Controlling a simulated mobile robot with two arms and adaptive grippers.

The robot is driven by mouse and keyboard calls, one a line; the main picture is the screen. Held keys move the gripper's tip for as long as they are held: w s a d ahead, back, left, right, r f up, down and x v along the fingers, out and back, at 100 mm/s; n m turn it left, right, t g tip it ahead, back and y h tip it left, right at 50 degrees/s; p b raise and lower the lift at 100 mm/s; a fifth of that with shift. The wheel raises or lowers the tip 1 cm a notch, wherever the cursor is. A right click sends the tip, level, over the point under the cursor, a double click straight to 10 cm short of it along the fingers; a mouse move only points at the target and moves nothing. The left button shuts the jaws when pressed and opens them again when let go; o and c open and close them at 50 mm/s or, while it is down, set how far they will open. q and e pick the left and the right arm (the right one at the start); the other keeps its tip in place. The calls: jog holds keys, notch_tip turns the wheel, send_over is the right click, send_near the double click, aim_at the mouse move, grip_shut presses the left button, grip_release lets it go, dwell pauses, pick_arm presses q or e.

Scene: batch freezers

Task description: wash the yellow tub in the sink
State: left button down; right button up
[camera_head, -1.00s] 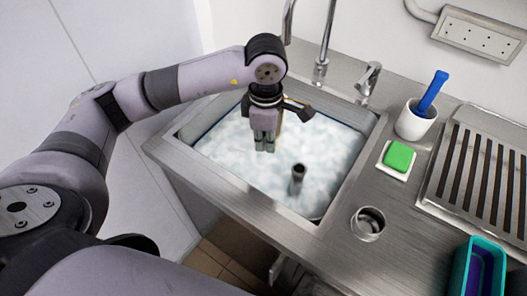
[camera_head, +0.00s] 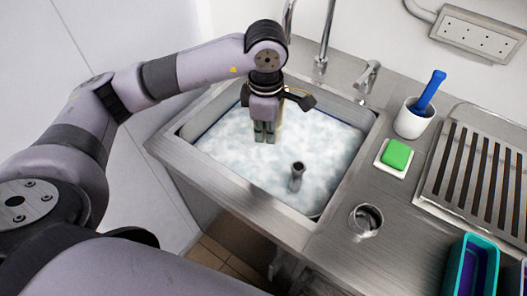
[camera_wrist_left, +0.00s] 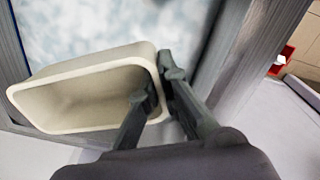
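The yellow tub, pale cream in this light, shows in the left wrist view (camera_wrist_left: 75,88), tilted with its opening towards the camera. My left gripper (camera_wrist_left: 156,80) is shut on its side wall, one finger inside the tub and one outside. In the head view my left gripper (camera_head: 264,138) points down over the sink basin (camera_head: 170,151), which is full of foamy water. Only a pale sliver of the tub (camera_head: 280,122) shows there behind the fingers. I cannot tell how deep the tub sits in the foam. My right gripper is out of view.
A dark upright pipe (camera_head: 297,176) stands in the foam. Taps (camera_head: 320,62) rise at the back rim. On the right are a green sponge (camera_head: 397,154), a blue-handled brush (camera_head: 430,92) in a white cup, a slotted drainer and a teal tub (camera_head: 457,270).

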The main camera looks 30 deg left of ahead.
pick_arm(q)
jog(key=shift+r, duration=0.1)
dwell(0.4)
jog(key=shift+r+p, duration=0.9)
jog(key=shift+r, duration=0.55)
